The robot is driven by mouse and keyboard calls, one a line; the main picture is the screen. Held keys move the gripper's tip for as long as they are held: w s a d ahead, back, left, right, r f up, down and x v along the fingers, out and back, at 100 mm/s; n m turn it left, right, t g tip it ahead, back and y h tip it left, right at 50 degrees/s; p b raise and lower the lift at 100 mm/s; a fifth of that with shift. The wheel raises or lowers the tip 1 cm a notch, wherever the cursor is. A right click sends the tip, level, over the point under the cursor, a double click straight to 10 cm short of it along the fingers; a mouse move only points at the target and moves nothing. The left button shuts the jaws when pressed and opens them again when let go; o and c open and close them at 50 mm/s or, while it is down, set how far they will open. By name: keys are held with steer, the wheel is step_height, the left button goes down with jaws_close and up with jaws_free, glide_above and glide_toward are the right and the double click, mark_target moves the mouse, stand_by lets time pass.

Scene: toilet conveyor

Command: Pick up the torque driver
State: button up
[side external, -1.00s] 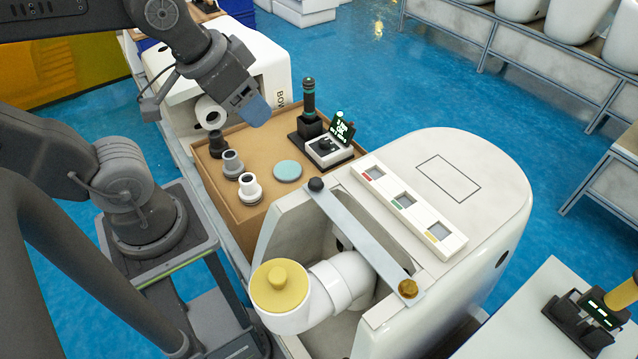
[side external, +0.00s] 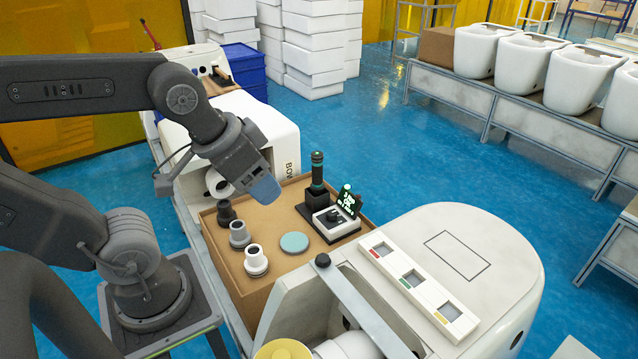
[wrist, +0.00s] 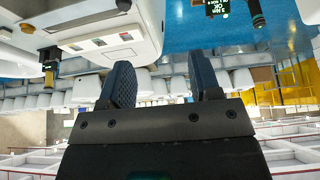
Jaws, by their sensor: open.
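The torque driver (side external: 317,170), dark with teal bands, stands upright in a black holder (side external: 316,202) at the back of the brown tray. Beside it is a small white unit (side external: 335,223) with a tilted dark display (side external: 350,200) showing green text. My gripper (side external: 264,190) is to the left of the driver, above the tray, apart from it, with its blue fingers tilted down. In the wrist view the two fingers of my gripper (wrist: 165,82) are spread with nothing between them. The driver (wrist: 256,14) shows there at the top right, partly cut off.
The tray (side external: 222,252) also holds a black, a grey and a white fitting (side external: 256,260) and a pale teal disc (side external: 294,242). A white toilet body (side external: 500,250) with a strip of coloured pads (side external: 418,284) stands in front right. Another white body (side external: 270,130) is behind my gripper.

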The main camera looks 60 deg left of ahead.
mark_target(315, 178)
stand_by(0.4)
steer(key=shift+o, duration=0.7)
steer(key=w+a+f+n+t+y, duration=0.15)
steer(key=w+a+f, duration=0.25)
steer(key=w, duration=0.4)
steer(key=w+a+f+n+t+y, duration=0.15)
steer(key=w+a+f, duration=0.25)
steer(key=w, duration=0.4)
steer(key=w+a+f+n+t, duration=0.1)
steer(key=w+a+f+t, duration=0.25)
steer(key=w, duration=0.35)
steer(key=s+a+f+n+t+y, duration=0.1)
steer(key=s+a+f+y, duration=0.1)
steer(key=a+f+y, duration=0.5)
steer(key=s+a+f+n+t, duration=0.2)
steer(key=a+f, duration=0.2)
steer(key=f, duration=0.6)
steer(key=x, duration=1.3)
steer(key=shift+w+a+f, duration=0.1)
steer(key=shift+w+a, duration=0.1)
steer(key=shift+a, duration=0.2)
